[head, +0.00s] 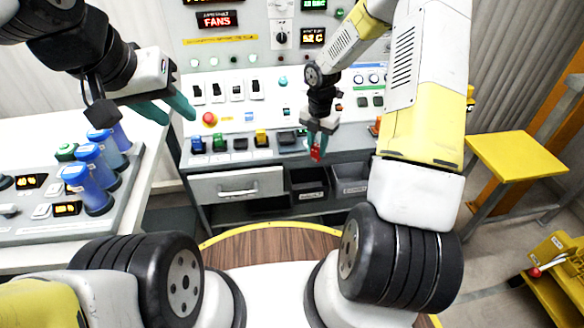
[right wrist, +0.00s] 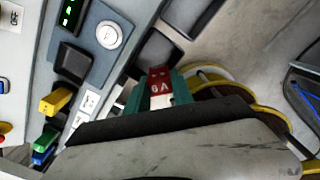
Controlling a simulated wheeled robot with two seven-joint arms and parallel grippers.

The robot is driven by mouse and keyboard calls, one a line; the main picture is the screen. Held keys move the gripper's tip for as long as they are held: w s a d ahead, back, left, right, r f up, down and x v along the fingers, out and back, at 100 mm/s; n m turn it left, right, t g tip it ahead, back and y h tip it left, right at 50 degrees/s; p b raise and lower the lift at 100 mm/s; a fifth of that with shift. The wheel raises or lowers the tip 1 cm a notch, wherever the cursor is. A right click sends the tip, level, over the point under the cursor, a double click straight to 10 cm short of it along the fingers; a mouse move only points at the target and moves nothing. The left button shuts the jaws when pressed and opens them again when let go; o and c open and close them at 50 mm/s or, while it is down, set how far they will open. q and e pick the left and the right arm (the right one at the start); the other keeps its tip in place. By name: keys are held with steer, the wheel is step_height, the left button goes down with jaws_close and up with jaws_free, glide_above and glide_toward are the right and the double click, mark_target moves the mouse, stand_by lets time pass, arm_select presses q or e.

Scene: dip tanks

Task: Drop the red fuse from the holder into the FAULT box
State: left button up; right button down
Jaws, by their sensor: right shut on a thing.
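My right gripper (head: 318,138) is shut on the red fuse (head: 316,153), which hangs below its teal fingertips in front of the panel's lower ledge. In the right wrist view the red fuse (right wrist: 160,82), marked "6A", sits between the teal fingers. Below it in the head view is a dark open bin (head: 308,192), with a grey bin (head: 350,184) to its right. I cannot read which one is the FAULT box. A row of coloured blocks (head: 240,143) stands on the ledge; I cannot tell which is the holder. My left gripper (head: 170,108) is open and empty at the left.
A grey drawer (head: 237,186) is left of the bins. The control panel (head: 230,90) rises behind. Blue cylinders (head: 88,180) stand on a console at the left. A yellow table (head: 515,152) stands at the right, with floor around it.

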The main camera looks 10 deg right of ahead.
mark_target(315, 160)
steer(key=shift+f, duration=2.95)
steer(key=c, duration=1)
jaws_free()
steer(key=shift+r, duration=3.9)
